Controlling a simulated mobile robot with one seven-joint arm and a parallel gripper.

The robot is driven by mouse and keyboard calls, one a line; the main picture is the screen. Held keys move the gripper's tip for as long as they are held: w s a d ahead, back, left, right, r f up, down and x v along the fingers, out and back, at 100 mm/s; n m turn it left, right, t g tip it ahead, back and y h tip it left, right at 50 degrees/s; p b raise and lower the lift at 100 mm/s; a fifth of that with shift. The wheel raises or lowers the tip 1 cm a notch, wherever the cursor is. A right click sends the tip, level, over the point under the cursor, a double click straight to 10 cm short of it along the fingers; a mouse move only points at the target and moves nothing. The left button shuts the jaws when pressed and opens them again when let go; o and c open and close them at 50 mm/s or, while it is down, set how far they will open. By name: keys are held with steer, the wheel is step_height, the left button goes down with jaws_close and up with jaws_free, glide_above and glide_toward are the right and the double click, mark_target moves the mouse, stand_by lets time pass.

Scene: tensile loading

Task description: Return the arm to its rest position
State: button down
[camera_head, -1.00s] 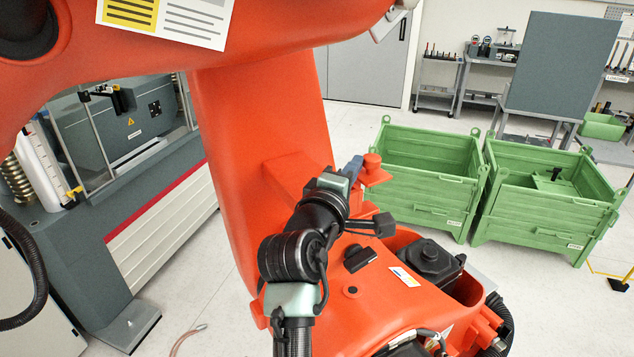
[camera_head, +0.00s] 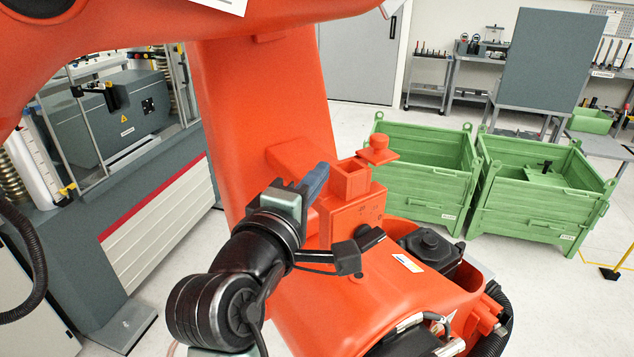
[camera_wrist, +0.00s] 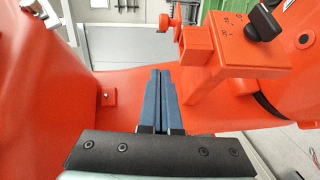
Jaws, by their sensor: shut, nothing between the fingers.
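My gripper (camera_head: 323,168) is shut and empty, with its blue fingers (camera_wrist: 161,98) side by side. In the head view the fingers point up and right, with my dark wrist and forearm bent below them. They appear just left of an orange box with an upright square socket (camera_head: 350,180). In the wrist view that box (camera_wrist: 232,45) is to the right of the fingers, and its bracket comes down close beside them. I cannot tell how wide the gap is. My arm's lower end is cut off by the bottom edge.
A large orange column (camera_head: 265,110) stands close behind my gripper, and an orange beam crosses above. Two green crates (camera_head: 425,185) (camera_head: 535,215) stand at the right. A grey testing machine (camera_head: 125,108) is at the left.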

steer(key=shift+d, duration=0.15)
